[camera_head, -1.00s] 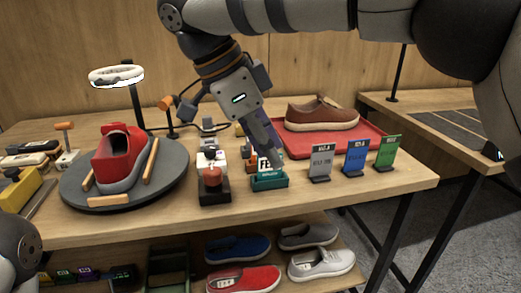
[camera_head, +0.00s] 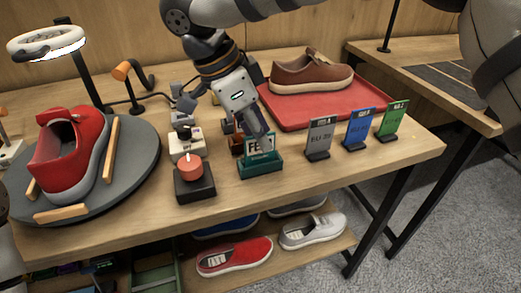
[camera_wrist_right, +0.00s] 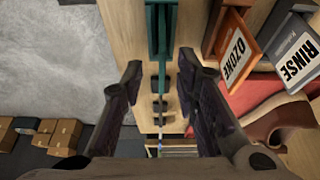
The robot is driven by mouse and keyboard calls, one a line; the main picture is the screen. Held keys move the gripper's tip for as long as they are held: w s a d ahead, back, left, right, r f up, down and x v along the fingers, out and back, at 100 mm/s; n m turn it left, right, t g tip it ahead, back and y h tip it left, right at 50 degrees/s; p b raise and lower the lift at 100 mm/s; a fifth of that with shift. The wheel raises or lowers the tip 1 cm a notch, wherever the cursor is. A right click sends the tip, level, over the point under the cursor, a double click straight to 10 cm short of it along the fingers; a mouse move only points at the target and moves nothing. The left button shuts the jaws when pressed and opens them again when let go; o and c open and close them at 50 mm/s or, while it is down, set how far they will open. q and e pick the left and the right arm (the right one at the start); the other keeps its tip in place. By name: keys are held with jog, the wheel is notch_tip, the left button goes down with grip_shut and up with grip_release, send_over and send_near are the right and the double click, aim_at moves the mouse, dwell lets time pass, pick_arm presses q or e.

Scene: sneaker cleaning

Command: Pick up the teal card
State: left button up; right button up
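The teal card (camera_head: 262,142) stands upright in a teal holder (camera_head: 261,169) near the table's front edge, with its printed face partly covered by my right gripper (camera_head: 259,128). The right gripper comes down over it from above and behind. In the right wrist view, the card shows as a thin teal edge (camera_wrist_right: 162,50) in the gap between the two fingers of my right gripper (camera_wrist_right: 160,68). The fingers are spread, one on each side, with visible space to the card. My left gripper is not in view.
Grey (camera_head: 320,137), blue (camera_head: 358,128) and green (camera_head: 392,120) cards stand to the right. A red-knobbed black box (camera_head: 194,182) is close on the left. A red tray (camera_head: 300,112) with a brown shoe (camera_head: 311,72) lies behind. A red shoe (camera_head: 70,155) sits on a round turntable (camera_head: 135,175).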

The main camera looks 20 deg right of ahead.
jog(key=shift+d+f, duration=0.2)
jog(key=shift+f, duration=0.4)
grip_shut()
